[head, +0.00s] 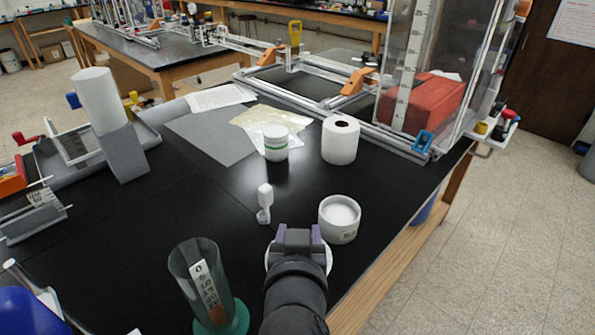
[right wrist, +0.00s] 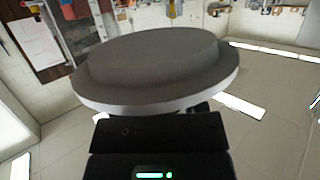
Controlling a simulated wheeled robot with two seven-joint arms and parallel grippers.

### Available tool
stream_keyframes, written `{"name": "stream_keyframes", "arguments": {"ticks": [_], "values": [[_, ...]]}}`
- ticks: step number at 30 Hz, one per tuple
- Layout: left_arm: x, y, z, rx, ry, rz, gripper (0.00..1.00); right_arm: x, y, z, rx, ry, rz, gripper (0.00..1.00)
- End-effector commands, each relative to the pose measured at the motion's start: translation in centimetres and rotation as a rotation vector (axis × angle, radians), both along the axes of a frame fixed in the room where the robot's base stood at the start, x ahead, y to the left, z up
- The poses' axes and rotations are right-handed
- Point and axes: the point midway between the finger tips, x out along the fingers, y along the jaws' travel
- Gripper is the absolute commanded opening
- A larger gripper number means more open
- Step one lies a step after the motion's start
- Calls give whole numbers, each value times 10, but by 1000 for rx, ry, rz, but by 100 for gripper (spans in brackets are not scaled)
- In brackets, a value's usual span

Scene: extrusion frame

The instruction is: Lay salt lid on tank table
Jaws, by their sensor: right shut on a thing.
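My right gripper (head: 298,236) is shut on the salt lid (right wrist: 160,62), a round pale disc with a raised middle. In the head view the lid's white rim (head: 328,258) shows around the gripper, which hides most of it. In the right wrist view the lid is just beyond the fingers and looks grey in shadow. The open white salt jar (head: 339,226), with white contents, stands just beyond and right of the gripper. The black tank table (head: 215,215) lies below, carrying the clear tank (head: 430,65) at the back right. My left gripper is not in view.
A white scoop-like piece (head: 264,203) stands left of the jar. A green-based clear cylinder (head: 205,285) is at front left.

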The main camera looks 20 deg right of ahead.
Motion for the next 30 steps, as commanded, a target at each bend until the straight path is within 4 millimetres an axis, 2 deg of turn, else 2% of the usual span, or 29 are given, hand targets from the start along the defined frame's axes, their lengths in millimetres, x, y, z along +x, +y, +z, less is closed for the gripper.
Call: {"name": "stream_keyframes", "arguments": {"ticks": [1, 5, 9, 12, 15, 19, 28, 30], "values": [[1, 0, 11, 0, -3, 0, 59, 12, 0, 5, -9, -1, 39, 0], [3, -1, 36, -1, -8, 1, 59, 58, -14, -4, -14, 1, 183, 0], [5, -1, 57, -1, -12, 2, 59, 99, -59, -10, -9, 0, 258, 0], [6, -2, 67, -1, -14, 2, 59, 118, -95, -6, -4, -3, 266, 0], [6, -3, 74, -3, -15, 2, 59, 129, -126, 2, 0, -4, 256, 0], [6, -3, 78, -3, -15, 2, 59, 136, -148, 9, 3, -4, 244, 0], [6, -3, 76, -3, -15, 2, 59, 137, -152, 7, 4, -2, 242, 0], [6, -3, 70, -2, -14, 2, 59, 137, -152, -6, 5, 0, 242, 0]]}}
